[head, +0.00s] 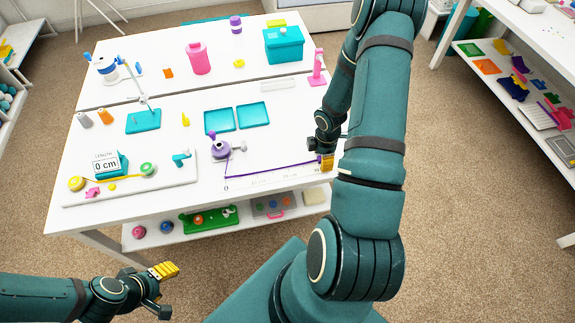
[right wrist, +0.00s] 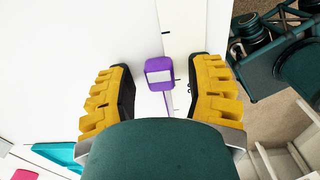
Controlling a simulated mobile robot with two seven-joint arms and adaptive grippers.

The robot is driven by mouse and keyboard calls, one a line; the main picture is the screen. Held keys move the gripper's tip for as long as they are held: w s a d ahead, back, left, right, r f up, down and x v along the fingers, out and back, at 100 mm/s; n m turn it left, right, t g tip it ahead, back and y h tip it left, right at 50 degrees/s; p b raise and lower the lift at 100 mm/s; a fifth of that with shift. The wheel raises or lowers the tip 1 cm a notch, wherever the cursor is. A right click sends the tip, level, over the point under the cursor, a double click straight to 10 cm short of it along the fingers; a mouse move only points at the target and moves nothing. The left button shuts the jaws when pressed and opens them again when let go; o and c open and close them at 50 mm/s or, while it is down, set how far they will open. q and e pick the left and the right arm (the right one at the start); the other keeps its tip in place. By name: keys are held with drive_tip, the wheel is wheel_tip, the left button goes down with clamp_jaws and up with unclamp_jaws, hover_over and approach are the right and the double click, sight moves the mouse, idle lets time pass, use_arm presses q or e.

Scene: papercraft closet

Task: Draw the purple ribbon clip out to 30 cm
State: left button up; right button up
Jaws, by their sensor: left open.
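The purple ribbon dispenser (head: 221,149) stands on the white table. Its purple ribbon (head: 275,170) runs low along a ruled white strip (head: 255,183), from near the 0 mark to the right end. The ribbon clip (right wrist: 159,72), a small purple frame, sits at that end over the white surface, beside a black tick. My right gripper (head: 326,160) is around the clip's end of the ribbon. In the right wrist view its yellow fingers are apart, with the clip between and just beyond them, touching neither. The strip's end number is hidden. My left gripper (head: 168,290) is open and empty, off the table's front.
A length display (head: 106,164) reading 0 cm stands at left on a white board with a yellow tape. Teal trays (head: 219,119) lie behind the dispenser. A pink stand (head: 317,68) is at the back right. My right arm covers the table's right edge.

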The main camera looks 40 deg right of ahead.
wheel_tip(320, 180, up, 12)
idle(0.8)
drive_tip(key=shift+a, duration=0.1)
